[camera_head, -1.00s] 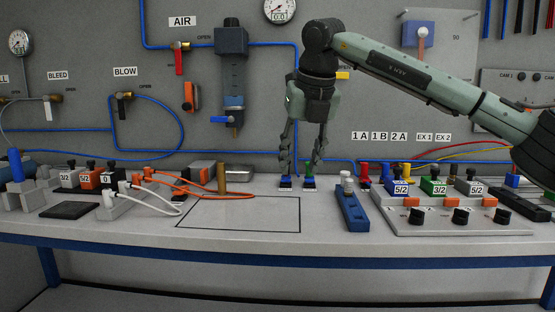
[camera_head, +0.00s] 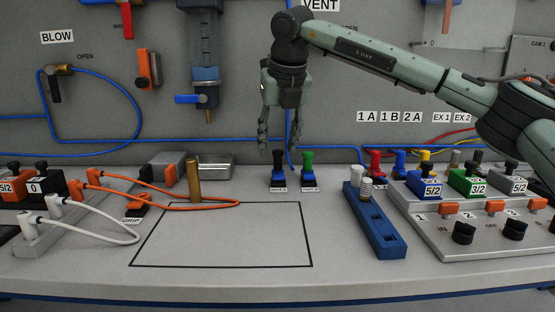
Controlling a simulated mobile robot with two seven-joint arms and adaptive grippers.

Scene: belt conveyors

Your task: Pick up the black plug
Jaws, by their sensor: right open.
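A black plug (camera_head: 278,157) stands upright in a small blue holder (camera_head: 279,180) at the back of the bench. A green plug (camera_head: 308,158) stands in a matching holder just to its right. My right gripper (camera_head: 277,143) points down with its fingers apart and nothing between them. Its fingertips appear just above the black plug, one to each side in the picture; the exact depth gap cannot be told. My left gripper is not in view.
A blue block (camera_head: 375,222) and valve panel (camera_head: 470,215) stand right. The outlined rectangle (camera_head: 306,235) in front is clear. The wall with blue tubing (camera_head: 225,139) is close behind.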

